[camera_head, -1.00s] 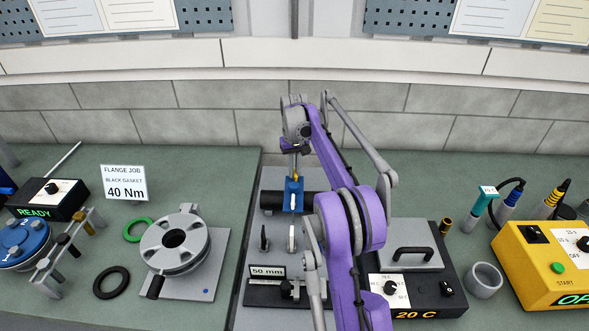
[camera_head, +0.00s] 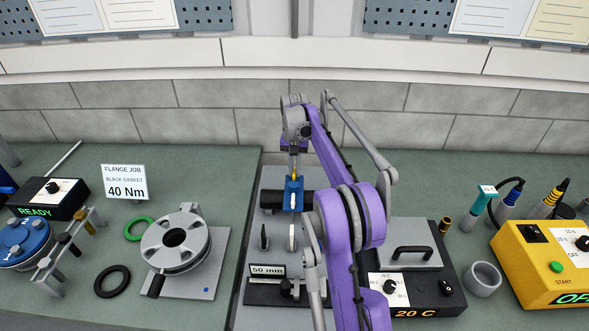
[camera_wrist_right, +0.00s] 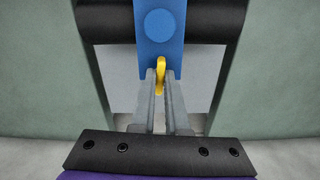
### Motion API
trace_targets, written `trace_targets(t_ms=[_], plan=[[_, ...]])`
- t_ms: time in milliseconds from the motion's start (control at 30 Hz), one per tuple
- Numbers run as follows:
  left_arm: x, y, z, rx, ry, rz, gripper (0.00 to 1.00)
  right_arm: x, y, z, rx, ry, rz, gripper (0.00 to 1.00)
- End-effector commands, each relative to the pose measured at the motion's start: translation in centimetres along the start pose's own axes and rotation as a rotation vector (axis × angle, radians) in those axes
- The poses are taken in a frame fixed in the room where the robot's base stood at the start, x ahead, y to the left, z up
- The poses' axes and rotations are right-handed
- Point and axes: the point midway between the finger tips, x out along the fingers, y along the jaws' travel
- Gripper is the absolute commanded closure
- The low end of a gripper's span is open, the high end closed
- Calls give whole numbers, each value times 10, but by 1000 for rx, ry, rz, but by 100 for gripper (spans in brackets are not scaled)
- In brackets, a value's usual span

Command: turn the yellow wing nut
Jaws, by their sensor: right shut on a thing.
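The yellow wing nut (camera_wrist_right: 160,75) shows in the right wrist view, in front of the lower end of a blue block (camera_wrist_right: 160,30) with a round blue boss. In the head view the blue block (camera_head: 293,195) stands at the middle, with a bit of yellow (camera_head: 292,177) just above it. My right gripper (camera_wrist_right: 160,78) is shut on the wing nut, one grey finger on each side of it. In the head view the right gripper (camera_head: 293,163) is above the blue block and its fingers are largely hidden. My left gripper is not in view.
A black roller (camera_head: 268,198) lies behind the blue block. A "50 mm" sign (camera_head: 267,271) stands in front. A black box with a handle (camera_head: 412,253) is to the right, and a grey flange (camera_head: 176,243) on a plate is to the left.

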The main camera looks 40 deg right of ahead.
Motion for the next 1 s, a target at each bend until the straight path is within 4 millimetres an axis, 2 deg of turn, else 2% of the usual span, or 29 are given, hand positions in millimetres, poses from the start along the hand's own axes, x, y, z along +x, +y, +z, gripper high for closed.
trace_targets(t_ms=[200,233,367,633,767,867,1000], plan=[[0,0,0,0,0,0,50,1,0,1,-2,-4,1,100],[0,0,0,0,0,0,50,1,0,1,-2,-4,1,82],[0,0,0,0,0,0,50,1,0,1,-2,-3,0,59],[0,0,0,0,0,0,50,0,0,0,-2,-1,0,57],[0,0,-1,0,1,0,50,-7,0,0,-2,-1,0,57],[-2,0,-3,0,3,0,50,-23,0,0,-2,0,0,57],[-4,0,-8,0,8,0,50,-52,0,0,-2,0,-1,57]])
